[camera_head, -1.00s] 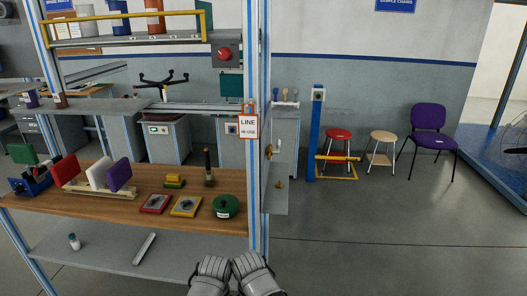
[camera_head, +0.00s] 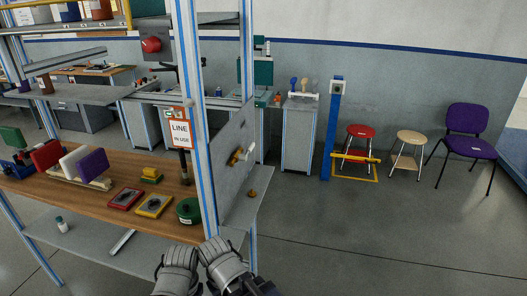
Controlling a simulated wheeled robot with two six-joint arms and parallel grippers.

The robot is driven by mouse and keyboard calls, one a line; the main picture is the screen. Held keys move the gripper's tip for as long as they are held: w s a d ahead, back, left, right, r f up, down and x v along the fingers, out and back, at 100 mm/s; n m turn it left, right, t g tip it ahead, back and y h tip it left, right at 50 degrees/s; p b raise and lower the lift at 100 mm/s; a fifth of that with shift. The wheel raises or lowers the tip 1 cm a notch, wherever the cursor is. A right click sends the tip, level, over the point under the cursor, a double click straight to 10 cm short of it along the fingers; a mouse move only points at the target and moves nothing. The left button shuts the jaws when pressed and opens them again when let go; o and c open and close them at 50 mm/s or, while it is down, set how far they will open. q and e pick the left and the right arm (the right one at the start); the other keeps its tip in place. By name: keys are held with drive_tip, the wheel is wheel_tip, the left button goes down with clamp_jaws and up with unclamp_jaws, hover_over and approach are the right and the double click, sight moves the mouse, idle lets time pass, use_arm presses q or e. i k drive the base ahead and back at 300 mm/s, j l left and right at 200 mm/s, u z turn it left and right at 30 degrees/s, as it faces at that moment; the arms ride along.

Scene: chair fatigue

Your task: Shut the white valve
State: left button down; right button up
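A small valve with a white handle (camera_head: 250,151) and a brass body (camera_head: 236,157) is mounted on the grey upright panel (camera_head: 232,178) at the right end of the workbench. The handle shows at the right of the brass body; its exact turn is too small to tell. My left gripper (camera_head: 178,268) and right gripper (camera_head: 220,262) are side by side at the bottom of the view, below and in front of the panel, apart from the valve. Their fingertips are not clear, so I cannot tell open from shut.
The wooden bench (camera_head: 92,200) holds colored blocks, red and yellow plates and a green round tin (camera_head: 189,210). A blue-striped frame post (camera_head: 200,140) stands left of the panel. A small brass piece (camera_head: 252,194) is on the shelf below the valve.

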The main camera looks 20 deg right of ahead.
sight(249, 151)
drive_tip(key=i+l, duration=0.1)
drive_tip(key=l, duration=0.9)
drive_tip(key=i+l+u, duration=0.1)
drive_tip(key=l, duration=0.9)
drive_tip(key=i+l+u, duration=0.1)
drive_tip(key=l, duration=0.9)
